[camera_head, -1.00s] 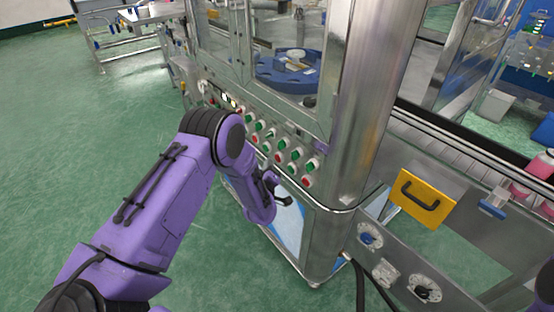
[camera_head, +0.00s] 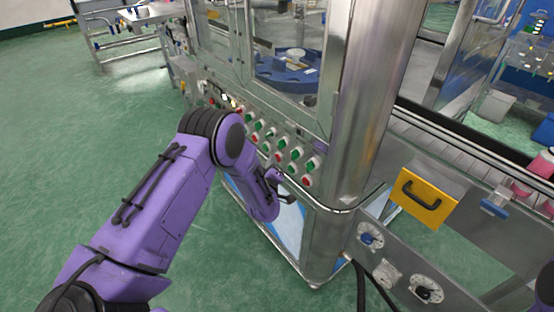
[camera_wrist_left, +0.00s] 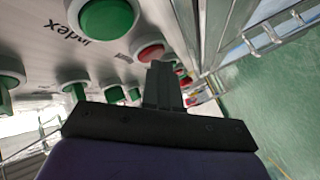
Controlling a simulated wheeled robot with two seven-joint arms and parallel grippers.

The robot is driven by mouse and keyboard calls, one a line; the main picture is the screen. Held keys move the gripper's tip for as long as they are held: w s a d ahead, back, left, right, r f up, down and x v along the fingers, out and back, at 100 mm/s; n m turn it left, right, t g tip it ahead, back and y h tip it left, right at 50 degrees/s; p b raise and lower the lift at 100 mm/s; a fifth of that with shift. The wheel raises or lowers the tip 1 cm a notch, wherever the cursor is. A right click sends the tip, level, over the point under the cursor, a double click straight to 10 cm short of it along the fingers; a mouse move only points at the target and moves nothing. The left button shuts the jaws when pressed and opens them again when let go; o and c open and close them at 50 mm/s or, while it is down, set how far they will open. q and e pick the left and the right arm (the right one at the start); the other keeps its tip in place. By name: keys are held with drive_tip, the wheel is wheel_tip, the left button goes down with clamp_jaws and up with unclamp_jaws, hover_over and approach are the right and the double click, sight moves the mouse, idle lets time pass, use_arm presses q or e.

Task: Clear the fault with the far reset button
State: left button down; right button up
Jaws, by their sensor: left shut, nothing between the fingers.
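The machine's slanted button panel (camera_head: 241,118) carries green and red buttons in rows, with lit white ones at its far left end. I cannot read which button is the far reset button. My left gripper (camera_head: 283,186) is low in front of the panel's near part, below the red buttons. In the left wrist view its shut fingers (camera_wrist_left: 162,75) point along the panel, with nothing between them. A red button (camera_wrist_left: 150,52) shows just beyond the fingertips; I cannot tell whether they touch. A green button (camera_wrist_left: 108,18) has "Index" printed beside it. My right gripper is out of view.
A thick steel corner post (camera_head: 362,105) stands right of the panel. A glazed enclosure with a blue turntable (camera_head: 285,72) is above it. A yellow drawer front with black handle (camera_head: 422,199) is at the right, by a conveyor. Green floor (camera_head: 90,130) is open at left.

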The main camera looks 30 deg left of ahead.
use_arm(q)
drive_tip(key=shift+w+d, duration=0.1)
drive_tip(key=shift+w, duration=0.1)
idle(0.5)
drive_tip(key=shift+s+a, duration=0.3)
drive_tip(key=shift+s, duration=0.45)
drive_tip(key=s, duration=0.1)
drive_tip(key=s+a+p, duration=0.1)
drive_tip(key=s, duration=0.1)
drive_tip(key=s+a+p, duration=0.1)
drive_tip(key=shift+s, duration=0.35)
